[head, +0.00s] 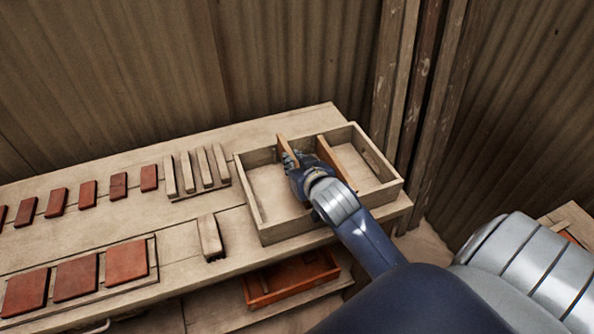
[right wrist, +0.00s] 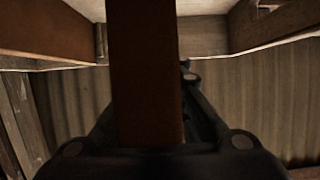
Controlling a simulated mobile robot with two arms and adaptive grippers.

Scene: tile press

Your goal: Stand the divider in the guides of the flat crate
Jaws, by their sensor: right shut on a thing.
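The flat crate (head: 252,199) is a shallow pale wooden box on the right end of the bench. My right gripper (head: 292,161) is over the crate and shut on a thin brown divider (head: 283,146). The divider is roughly upright near the crate's back wall, its top above the rim; my gripper hides its lower part. In the right wrist view the divider (right wrist: 146,70) runs between the fingers. I cannot tell whether it sits in the guides. My left gripper is out of view.
Another brown divider (head: 342,160) stands across the crate to the right. Left of the crate are a rack of pale bars (head: 198,170), a pale block (head: 210,238) and red tiles (head: 76,277). A reddish tray (head: 292,277) lies on the shelf below. Corrugated walls close the back.

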